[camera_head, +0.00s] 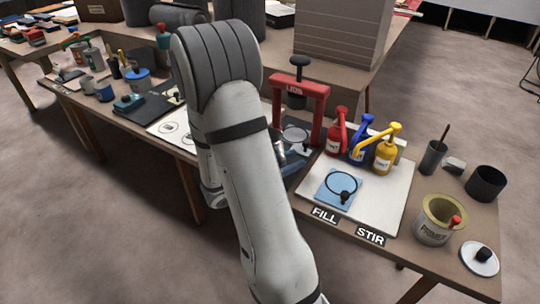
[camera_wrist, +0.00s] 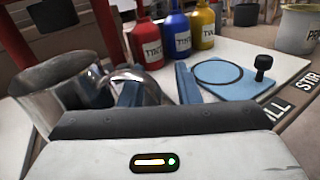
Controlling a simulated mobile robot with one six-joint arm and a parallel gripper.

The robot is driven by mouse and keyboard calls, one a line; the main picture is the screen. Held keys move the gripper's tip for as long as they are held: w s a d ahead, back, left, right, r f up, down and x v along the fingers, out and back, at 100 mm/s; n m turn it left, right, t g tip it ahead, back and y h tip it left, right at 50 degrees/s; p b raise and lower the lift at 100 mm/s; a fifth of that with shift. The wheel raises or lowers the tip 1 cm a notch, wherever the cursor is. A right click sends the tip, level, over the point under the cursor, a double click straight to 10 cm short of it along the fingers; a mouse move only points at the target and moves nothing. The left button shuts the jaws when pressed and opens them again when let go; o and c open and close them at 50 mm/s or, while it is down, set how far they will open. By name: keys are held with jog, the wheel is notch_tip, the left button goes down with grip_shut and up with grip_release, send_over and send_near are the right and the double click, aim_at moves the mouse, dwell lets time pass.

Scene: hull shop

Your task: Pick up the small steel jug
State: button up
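A shiny steel jug (camera_wrist: 52,88) stands at the left of the wrist view, its wide rim and inside showing. A curved steel piece (camera_wrist: 150,84), apparently its handle, arches to the right of it. My gripper (camera_wrist: 158,90) is open, with two blue fingers. The left finger is close to the curved steel, which reaches partly into the gap between the fingers; I cannot tell whether they touch. The right finger stands apart, in front of the blue pad.
A red press (camera_head: 316,98) stands close behind. Red (camera_head: 337,137), blue (camera_head: 359,148) and yellow (camera_head: 384,156) tint bottles stand on a white board (camera_head: 385,202). A blue pad (camera_head: 338,188) with a black ring lies on it. A primer can (camera_head: 434,231) stands farther right.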

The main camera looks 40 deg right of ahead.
jog(key=shift+c, duration=0.4)
grip_shut()
